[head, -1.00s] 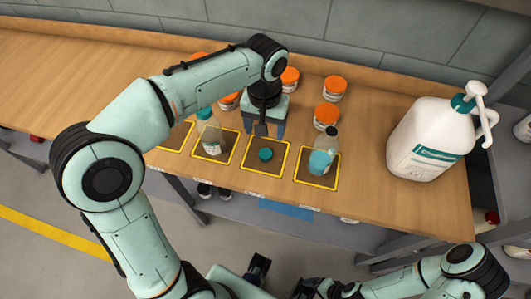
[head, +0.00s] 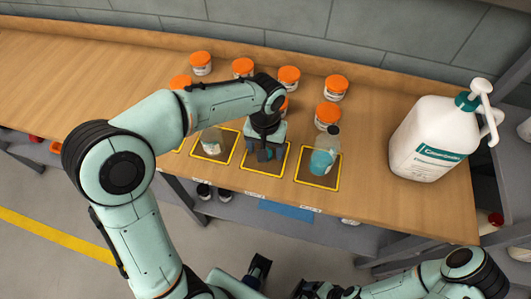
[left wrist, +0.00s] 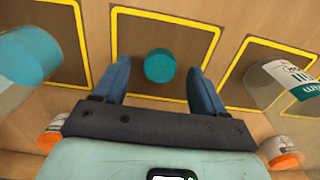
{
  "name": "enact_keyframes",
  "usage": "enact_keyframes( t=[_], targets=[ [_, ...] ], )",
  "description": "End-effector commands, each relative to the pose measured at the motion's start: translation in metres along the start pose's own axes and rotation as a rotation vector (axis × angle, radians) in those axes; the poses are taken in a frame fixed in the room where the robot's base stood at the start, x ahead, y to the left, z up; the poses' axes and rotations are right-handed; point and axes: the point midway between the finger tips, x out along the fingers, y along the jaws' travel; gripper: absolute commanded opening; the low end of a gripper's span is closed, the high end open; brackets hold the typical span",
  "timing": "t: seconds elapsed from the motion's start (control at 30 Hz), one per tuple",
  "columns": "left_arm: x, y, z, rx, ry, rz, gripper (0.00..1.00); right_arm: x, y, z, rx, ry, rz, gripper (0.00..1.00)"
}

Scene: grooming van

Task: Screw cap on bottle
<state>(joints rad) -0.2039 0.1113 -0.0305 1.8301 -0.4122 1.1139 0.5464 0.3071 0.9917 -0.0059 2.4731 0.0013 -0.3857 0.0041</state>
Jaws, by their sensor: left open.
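The teal cap (left wrist: 159,66) lies on a brown mat with a yellow border (left wrist: 206,35). In the left wrist view it sits between the tips of my open left gripper (left wrist: 160,80), apparently touching neither finger. In the head view my left gripper (head: 266,154) is low over that mat and hides the cap.
Several orange-lidded jars (head: 328,116) stand behind the mats. A large white pump bottle (head: 428,138) stands at the right end of the wooden bench (head: 420,210). The bench is clear at the far left. A grey shelf (head: 345,232) is below.

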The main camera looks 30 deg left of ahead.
Motion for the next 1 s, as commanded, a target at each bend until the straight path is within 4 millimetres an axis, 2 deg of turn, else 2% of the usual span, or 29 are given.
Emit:
enact_keyframes(
  t=[0.13, 0.47, 0.6, 0.63, 0.67, 1.0],
  targets=[
    [0.0111, -0.0001, 0.0003, 0.000, -0.001, 0.000, 0.71, 0.0016, 0.0006, 0.0002, 0.000, -0.001, 0.000, 0.89],
    [0.0108, -0.0002, -0.0001, 0.000, 0.000, 0.000, 0.71, 0.0013, 0.0005, 0.0001, 0.000, -0.001, 0.000, 0.89],
    [0.0107, -0.0002, -0.0001, 0.000, 0.000, 0.000, 0.26, 0.0013, 0.0005, 0.0001, 0.000, -0.001, 0.000, 0.89],
    [0.0107, -0.0002, -0.0001, 0.000, 0.000, 0.000, 0.16, 0.0013, 0.0005, 0.0001, 0.000, -0.001, 0.000, 0.89],
    [0.0106, -0.0002, -0.0001, 0.000, 0.000, 0.000, 0.12, 0.0013, 0.0005, 0.0001, 0.000, -0.001, 0.000, 0.89],
    [0.0102, -0.0002, -0.0002, 0.000, 0.001, 0.000, 0.11, 0.0013, 0.0005, 0.0001, 0.000, 0.000, 0.000, 0.89]
  ],
)
